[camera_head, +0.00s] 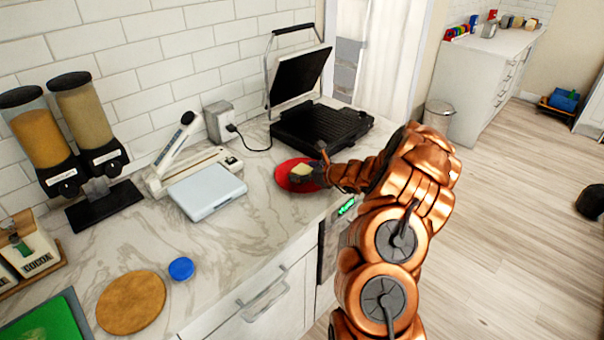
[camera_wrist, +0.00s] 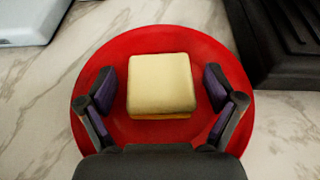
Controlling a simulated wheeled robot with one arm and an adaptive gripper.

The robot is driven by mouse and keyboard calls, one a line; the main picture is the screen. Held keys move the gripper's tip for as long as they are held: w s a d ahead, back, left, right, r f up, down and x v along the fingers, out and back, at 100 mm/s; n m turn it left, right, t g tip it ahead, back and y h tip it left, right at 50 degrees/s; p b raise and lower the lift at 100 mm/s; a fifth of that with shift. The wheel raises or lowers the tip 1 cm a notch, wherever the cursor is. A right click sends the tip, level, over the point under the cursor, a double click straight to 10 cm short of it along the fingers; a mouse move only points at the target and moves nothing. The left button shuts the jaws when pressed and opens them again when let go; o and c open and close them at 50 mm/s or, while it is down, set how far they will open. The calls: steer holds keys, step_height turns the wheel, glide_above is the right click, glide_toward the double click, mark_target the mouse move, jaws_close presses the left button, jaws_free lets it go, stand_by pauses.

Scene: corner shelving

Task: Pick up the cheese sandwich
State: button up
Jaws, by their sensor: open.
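The cheese sandwich (camera_wrist: 160,84) is a pale yellow square stack, with an orange-yellow edge showing at its front. It lies on a red round plate (camera_wrist: 160,42) on the counter. In the head view the sandwich (camera_head: 300,170) shows small on the plate (camera_head: 287,184), partly behind my gripper. My gripper (camera_wrist: 160,88) is open, with one dark, purple-padded finger on each side of the sandwich. A gap shows between each finger and the sandwich. In the head view my gripper (camera_head: 312,172) reaches over the plate from the right.
An open black grill press (camera_head: 320,128) stands just behind the plate. A light blue-white flat scale (camera_head: 206,190) is to the left. Cereal dispensers (camera_head: 75,130), a round wooden board (camera_head: 131,303) and a blue lid (camera_head: 181,268) are farther left. The counter between is clear.

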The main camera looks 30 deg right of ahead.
steer(key=c, duration=1.3)
steer(key=shift+r, duration=0.1)
